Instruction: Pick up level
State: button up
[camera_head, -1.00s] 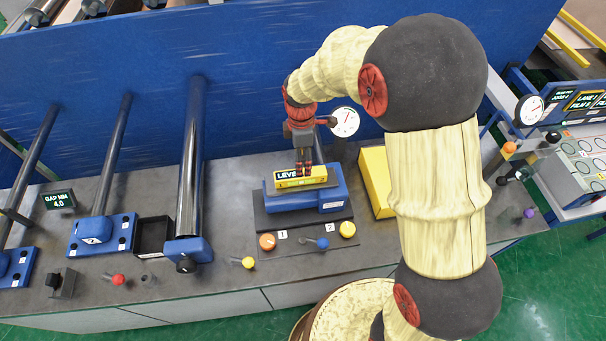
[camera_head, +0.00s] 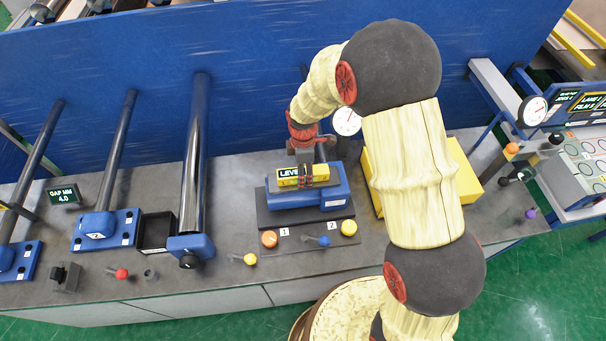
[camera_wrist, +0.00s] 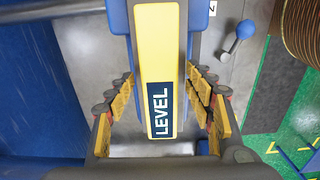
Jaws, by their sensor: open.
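The level is a yellow bar with a dark "LEVEL" label (camera_head: 290,175); it lies on top of a blue block (camera_head: 333,190) on the grey bench. In the wrist view the level (camera_wrist: 158,45) runs lengthwise up the middle of the picture. My gripper (camera_head: 304,178) is down over the level. In the wrist view its fingers (camera_wrist: 162,98) stand apart, one on each side of the level, with gaps showing between them and its sides. The contact under the level is hidden.
A yellow box (camera_head: 465,180) stands right of the block, partly behind my arm. A round dial (camera_head: 347,121) stands behind it. Dark rollers (camera_head: 194,150) lie to the left.

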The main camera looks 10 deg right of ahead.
jog(key=shift+c, duration=0.9)
jog(key=c, duration=1.1)
grip_shut()
